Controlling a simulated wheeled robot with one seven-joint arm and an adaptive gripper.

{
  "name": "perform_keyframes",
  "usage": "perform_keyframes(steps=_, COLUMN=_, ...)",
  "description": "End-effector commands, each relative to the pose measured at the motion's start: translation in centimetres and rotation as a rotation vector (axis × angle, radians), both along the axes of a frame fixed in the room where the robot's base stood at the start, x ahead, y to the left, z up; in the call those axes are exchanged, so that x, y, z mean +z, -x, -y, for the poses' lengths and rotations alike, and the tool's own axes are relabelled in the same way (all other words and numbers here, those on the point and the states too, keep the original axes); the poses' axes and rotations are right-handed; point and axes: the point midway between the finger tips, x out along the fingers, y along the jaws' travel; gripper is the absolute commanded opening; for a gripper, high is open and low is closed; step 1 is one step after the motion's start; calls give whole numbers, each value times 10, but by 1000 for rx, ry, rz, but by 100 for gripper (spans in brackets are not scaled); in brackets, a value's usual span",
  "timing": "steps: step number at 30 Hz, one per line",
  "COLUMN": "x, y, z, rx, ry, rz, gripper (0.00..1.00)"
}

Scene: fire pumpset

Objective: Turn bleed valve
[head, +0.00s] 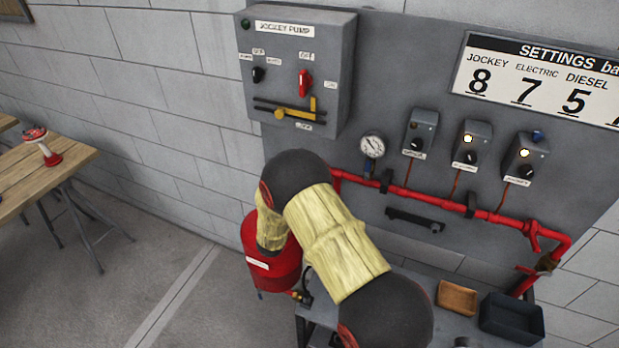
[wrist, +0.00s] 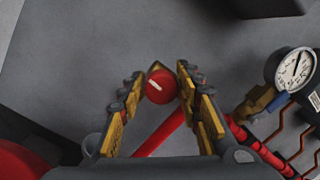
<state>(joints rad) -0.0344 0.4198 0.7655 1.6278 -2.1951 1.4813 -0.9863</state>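A round red knob (wrist: 160,87) with a white mark shows in the wrist view, at the end of a red pipe (wrist: 160,132). It looks like the bleed valve, but no label shows. My gripper (wrist: 161,84) has one yellow-and-grey finger on each side of the knob. The fingertips are very close to its edges; I cannot tell whether they touch it or how deep it sits between them. In the head view my arm hides the gripper and this knob.
A grey panel (head: 370,60) carries the jockey pump box (head: 292,70), a gauge (head: 372,145), several small switch boxes and a red pipe (head: 430,197). A red tank (head: 268,262) stands beside my arm. A wooden tray (head: 457,297) and a dark bin (head: 512,317) are below.

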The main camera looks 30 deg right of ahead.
Motion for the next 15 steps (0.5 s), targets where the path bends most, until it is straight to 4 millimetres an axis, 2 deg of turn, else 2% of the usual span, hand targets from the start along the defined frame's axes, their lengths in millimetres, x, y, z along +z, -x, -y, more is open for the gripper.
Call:
perform_keyframes(steps=6, x=0, y=0, z=0, rx=-1, ry=-1, rz=0, gripper=48)
perform_keyframes(steps=15, x=0, y=1, z=-1, rx=-1, ry=-1, rz=0, gripper=48)
